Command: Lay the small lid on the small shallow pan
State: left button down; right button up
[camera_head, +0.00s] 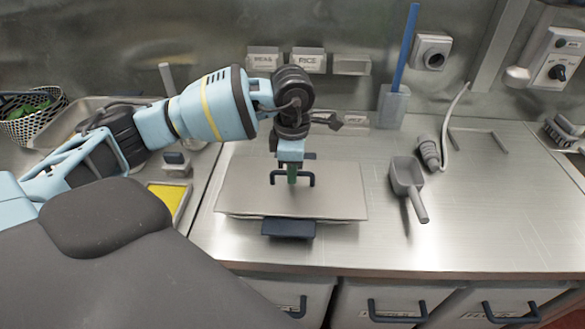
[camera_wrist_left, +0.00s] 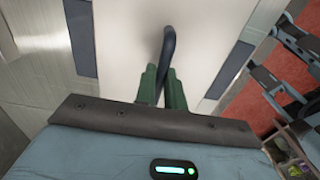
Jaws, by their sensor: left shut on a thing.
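The small lid (camera_head: 243,195) is a flat, pale metal rectangle with a dark arched handle (camera_head: 307,180) near its middle. My left gripper (camera_head: 292,178) points down with green fingers shut on that handle. In the left wrist view the fingers (camera_wrist_left: 162,88) close around the dark handle (camera_wrist_left: 167,50) above the pale lid (camera_wrist_left: 125,60). The small shallow pan (camera_head: 288,229) is under the lid, nearly all hidden; its dark front handle sticks out. The lid roughly lines up with it; a thin edge shows below. I cannot tell whether they touch. My right gripper is out of view.
A yellow-topped tray (camera_head: 165,195) is on the left. A holder (camera_head: 393,105) with a blue stick and small labelled bins (camera_head: 308,62) are at the back. The counter's front right is clear.

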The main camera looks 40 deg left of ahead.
pick_arm(q)
jog(key=shift+f, duration=0.1)
jog(key=c, duration=0.9)
grip_release()
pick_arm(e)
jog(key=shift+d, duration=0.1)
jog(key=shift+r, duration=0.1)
pick_arm(q)
jog(key=shift+r+p, duration=0.45)
jog(key=shift+r, duration=0.75)
jog(key=shift+r+p, duration=0.95)
jog(key=shift+r, duration=1.4)
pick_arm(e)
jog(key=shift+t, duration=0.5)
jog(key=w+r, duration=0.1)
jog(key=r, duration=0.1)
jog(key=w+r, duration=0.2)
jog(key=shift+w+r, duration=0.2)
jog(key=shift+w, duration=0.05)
